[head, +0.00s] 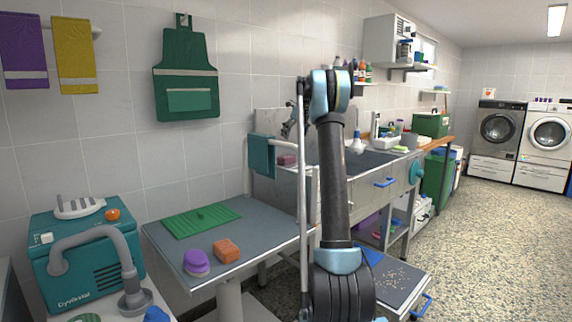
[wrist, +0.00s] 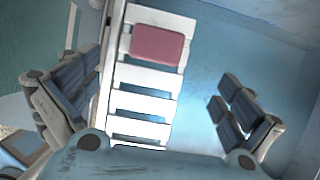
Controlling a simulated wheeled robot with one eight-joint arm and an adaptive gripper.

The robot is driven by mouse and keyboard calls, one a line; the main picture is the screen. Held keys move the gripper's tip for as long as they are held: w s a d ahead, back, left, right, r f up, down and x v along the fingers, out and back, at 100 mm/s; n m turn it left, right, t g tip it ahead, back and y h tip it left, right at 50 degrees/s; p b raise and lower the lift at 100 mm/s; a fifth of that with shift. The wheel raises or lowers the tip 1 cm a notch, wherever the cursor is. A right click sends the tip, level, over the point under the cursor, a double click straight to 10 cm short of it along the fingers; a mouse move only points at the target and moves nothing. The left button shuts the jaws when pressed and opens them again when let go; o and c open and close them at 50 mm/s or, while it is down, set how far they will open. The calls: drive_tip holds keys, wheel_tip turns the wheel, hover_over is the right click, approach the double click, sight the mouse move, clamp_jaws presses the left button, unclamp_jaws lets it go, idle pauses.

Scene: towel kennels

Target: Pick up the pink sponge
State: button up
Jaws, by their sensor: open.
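The pink sponge (wrist: 157,47) lies on a white slatted rack (wrist: 146,102) in the wrist view, near its far end. The sponge also shows small in the head view (head: 287,160), at the left end of the steel sink, beside a teal towel. My gripper (wrist: 160,78) is open, with its dark-padded fingers spread to either side of the rack. The sponge is ahead of the fingers, toward the top of the wrist view, and nothing is held. In the head view my arm hides part of the sink, and the gripper is hard to make out.
A teal towel (head: 262,156) hangs at the sink's left end. The grey table (head: 235,228) holds a green mat (head: 201,220), a purple brush (head: 196,262) and an orange sponge (head: 226,251). A blue-grey basin surface (wrist: 215,55) lies right of the rack.

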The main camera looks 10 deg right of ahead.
sight(287, 156)
drive_tip(key=x, duration=0.8)
drive_tip(key=shift+d, duration=0.1)
drive_tip(key=shift+a+x, duration=0.1)
drive_tip(key=shift+x, duration=1.3)
drive_tip(key=shift+a+x, duration=0.15)
drive_tip(key=shift+x, duration=1.3)
drive_tip(key=shift+s, duration=0.2)
drive_tip(key=c, duration=1)
drive_tip(key=shift+r, duration=0.1)
wheel_tip(287, 156, up, 10)
drive_tip(key=shift+f, duration=0.1)
